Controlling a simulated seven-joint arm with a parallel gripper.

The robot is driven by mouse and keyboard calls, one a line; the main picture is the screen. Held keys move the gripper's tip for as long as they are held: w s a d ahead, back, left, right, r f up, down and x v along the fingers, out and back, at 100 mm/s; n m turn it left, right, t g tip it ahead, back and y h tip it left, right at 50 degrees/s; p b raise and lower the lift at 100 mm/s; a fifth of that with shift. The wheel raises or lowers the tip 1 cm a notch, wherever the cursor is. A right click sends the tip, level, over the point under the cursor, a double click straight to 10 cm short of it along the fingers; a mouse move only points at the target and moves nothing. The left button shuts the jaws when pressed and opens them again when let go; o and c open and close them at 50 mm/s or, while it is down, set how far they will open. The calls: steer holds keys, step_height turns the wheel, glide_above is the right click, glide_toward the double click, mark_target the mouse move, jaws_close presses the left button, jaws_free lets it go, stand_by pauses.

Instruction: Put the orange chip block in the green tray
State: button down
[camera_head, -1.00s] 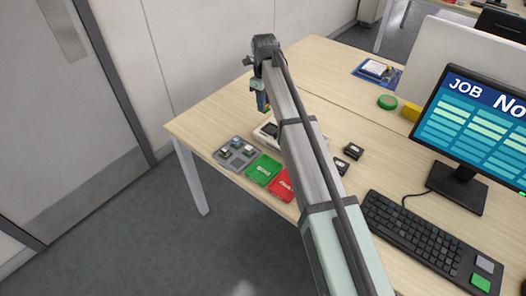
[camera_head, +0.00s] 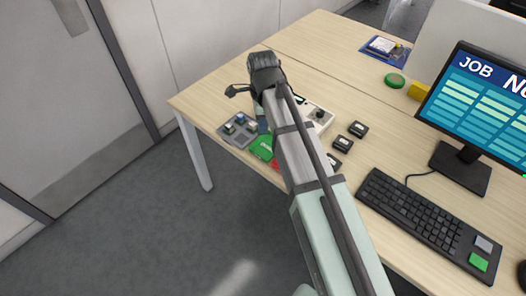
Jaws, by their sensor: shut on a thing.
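The green tray (camera_head: 262,149) lies near the front edge of the table, partly covered by my arm. My gripper (camera_head: 262,126) points down just above the back of the green tray, mostly hidden by my wrist and arm. It is shut on the orange chip block. The block is hidden now; a second ago a bit of orange showed at the jaws. I cannot tell whether the block touches the tray.
A grey compartment tray (camera_head: 237,131) with several chip blocks is left of the green tray. A red tray (camera_head: 276,164) is mostly hidden behind my arm. A white device (camera_head: 318,114) and black blocks (camera_head: 342,144) are to the right, then a keyboard (camera_head: 411,217) and monitor (camera_head: 475,105).

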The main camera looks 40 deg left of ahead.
steer(key=n, duration=0.3)
steer(key=shift+s+d, duration=0.15)
steer(key=shift+d, duration=0.1)
steer(key=n, duration=0.5)
steer(key=shift+f, duration=5.05)
steer(key=shift+f, duration=0.15)
steer(key=c, duration=0.9)
jaws_free()
steer(key=shift+c, duration=0.2)
step_height(320, 180, up, 12)
steer(key=shift+r, duration=0.15)
